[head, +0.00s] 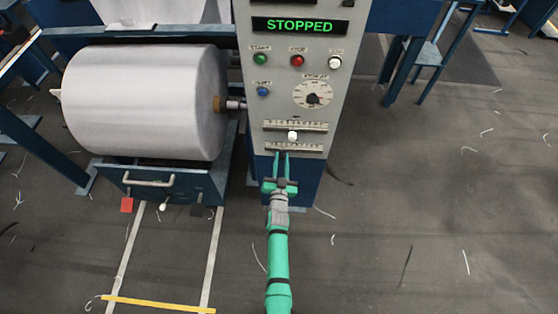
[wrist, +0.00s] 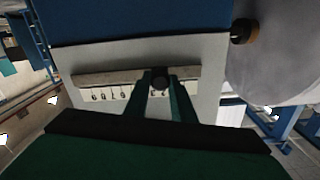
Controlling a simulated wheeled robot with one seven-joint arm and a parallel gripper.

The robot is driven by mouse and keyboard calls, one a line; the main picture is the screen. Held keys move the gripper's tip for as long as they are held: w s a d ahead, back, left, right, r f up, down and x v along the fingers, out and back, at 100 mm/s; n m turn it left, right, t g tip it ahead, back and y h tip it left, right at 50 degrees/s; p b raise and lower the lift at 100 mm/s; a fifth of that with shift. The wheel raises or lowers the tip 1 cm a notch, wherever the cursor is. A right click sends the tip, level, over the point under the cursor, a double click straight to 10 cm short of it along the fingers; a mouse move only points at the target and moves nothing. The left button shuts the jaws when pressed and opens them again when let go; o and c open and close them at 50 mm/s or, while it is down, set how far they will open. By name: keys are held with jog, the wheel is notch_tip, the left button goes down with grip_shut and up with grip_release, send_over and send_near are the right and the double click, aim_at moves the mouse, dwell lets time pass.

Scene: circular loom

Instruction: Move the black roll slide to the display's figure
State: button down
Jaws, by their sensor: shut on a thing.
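The black roll slide is a dark round knob (wrist: 160,76) on the lower scale of the panel. My gripper (head: 281,155) is shut on it, with one green finger on each side in the wrist view (wrist: 160,88). The lower scale (head: 308,147) is a pale strip with small marks; the knob sits left of its middle in the head view, where my fingers hide it. In the wrist view numbers show on the scale (wrist: 110,93), too small to read surely. The display (head: 300,26) reads STOPPED in green; no figure shows on it.
Above is another scale with a white knob (head: 292,136). Higher on the panel are a round dial (head: 313,94) and green, red, white and blue buttons. A large white roll (head: 145,100) is at left. The floor at right is open, with scattered thread scraps.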

jog(key=shift+a+f, duration=0.1)
jog(key=shift+a, duration=0.1)
jog(key=c, duration=1.5)
grip_release()
jog(key=shift+s, duration=0.15)
jog(key=s, duration=1)
jog(key=shift+s+a, duration=0.3)
jog(key=shift+a, duration=0.05)
